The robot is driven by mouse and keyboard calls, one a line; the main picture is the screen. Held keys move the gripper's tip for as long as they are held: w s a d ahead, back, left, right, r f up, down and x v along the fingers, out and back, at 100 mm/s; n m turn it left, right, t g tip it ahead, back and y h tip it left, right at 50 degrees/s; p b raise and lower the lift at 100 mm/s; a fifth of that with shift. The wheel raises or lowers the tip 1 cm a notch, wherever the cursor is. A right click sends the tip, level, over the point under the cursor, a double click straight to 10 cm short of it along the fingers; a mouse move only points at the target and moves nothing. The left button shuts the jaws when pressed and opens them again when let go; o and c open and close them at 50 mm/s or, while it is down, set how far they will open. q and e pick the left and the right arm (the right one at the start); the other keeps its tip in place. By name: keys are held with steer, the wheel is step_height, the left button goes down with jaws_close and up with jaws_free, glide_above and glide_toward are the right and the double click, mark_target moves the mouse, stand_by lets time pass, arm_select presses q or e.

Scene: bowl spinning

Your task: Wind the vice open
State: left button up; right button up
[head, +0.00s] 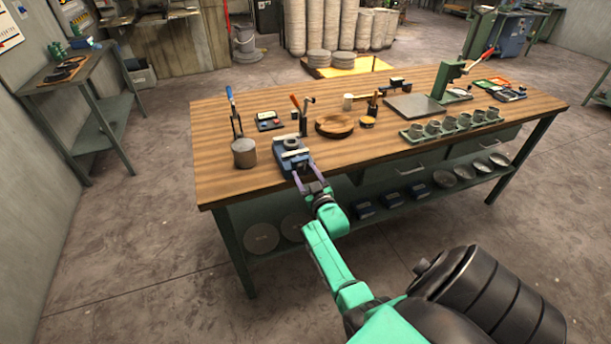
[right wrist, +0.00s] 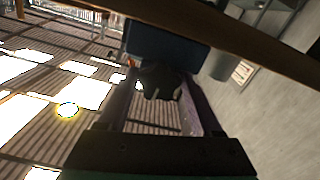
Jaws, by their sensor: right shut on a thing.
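The blue vice (head: 291,157) stands at the front edge of the wooden workbench, left of its middle. In the right wrist view its blue body (right wrist: 165,42) is at the top, with a dark handle knob (right wrist: 160,78) sticking out towards my gripper. My right gripper (head: 310,177) reaches the front of the vice from the floor side. In the right wrist view its two purple fingers (right wrist: 160,92) lie on either side of the knob, shut on it. The exact contact is dark and hard to see. My left gripper is not in view.
The workbench (head: 222,175) also bears a metal cylinder (head: 244,153), a wooden bowl (head: 334,125), a rack of cups (head: 452,129) and a green press (head: 450,80). Its lower shelf holds blue boxes and discs. The floor in front is clear.

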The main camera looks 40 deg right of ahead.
steer(key=shift+n, duration=0.5)
steer(key=o, duration=1.4)
steer(key=b+v, duration=0.1)
steer(key=v, duration=1.3)
steer(key=shift+s+a, duration=0.1)
steer(key=shift+s, duration=0.2)
